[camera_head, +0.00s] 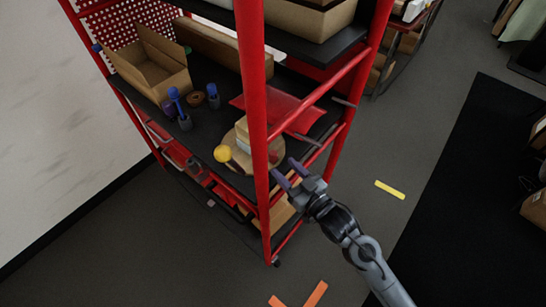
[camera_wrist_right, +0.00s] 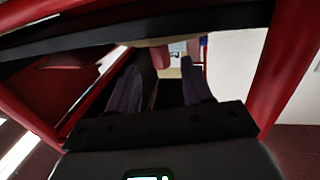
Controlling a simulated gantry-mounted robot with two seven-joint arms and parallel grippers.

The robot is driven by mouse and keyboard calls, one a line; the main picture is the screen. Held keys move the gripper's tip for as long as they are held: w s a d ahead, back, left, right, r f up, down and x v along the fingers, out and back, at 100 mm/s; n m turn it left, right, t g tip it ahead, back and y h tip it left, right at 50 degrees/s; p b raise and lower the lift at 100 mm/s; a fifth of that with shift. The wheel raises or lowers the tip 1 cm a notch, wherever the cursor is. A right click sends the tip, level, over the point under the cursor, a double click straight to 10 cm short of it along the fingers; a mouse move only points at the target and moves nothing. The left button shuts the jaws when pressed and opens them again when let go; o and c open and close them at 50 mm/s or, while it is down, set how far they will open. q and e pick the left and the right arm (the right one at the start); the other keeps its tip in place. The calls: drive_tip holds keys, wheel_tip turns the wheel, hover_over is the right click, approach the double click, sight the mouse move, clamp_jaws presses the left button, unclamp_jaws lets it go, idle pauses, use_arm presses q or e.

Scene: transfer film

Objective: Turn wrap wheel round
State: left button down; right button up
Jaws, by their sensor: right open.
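A round tan wheel (camera_head: 232,166) lies on the middle shelf of the red rack, partly hidden by the red front post. A small block stack (camera_head: 243,136) stands on it, with a yellow ball (camera_head: 222,153) at its left edge. A reddish knob (camera_head: 274,157) shows at its right side. My right gripper (camera_head: 287,172) is open and empty just right of the post, close to the knob side of the wheel. In the right wrist view the two fingers (camera_wrist_right: 163,85) are apart, with a reddish piece (camera_wrist_right: 160,58) beyond them under a tan edge. My left gripper is out of view.
The red post (camera_head: 254,90) and slanted rail (camera_head: 318,95) frame the opening by my right gripper. An open cardboard box (camera_head: 150,70), blue-topped tools (camera_head: 178,105) and a red sheet (camera_head: 275,108) share the shelf. The floor to the right is mostly clear.

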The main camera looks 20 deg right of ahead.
sight(276, 159)
drive_tip(key=x, duration=0.6)
drive_tip(key=shift+w+b, duration=0.25)
drive_tip(key=shift+b, duration=0.15)
clamp_jaws()
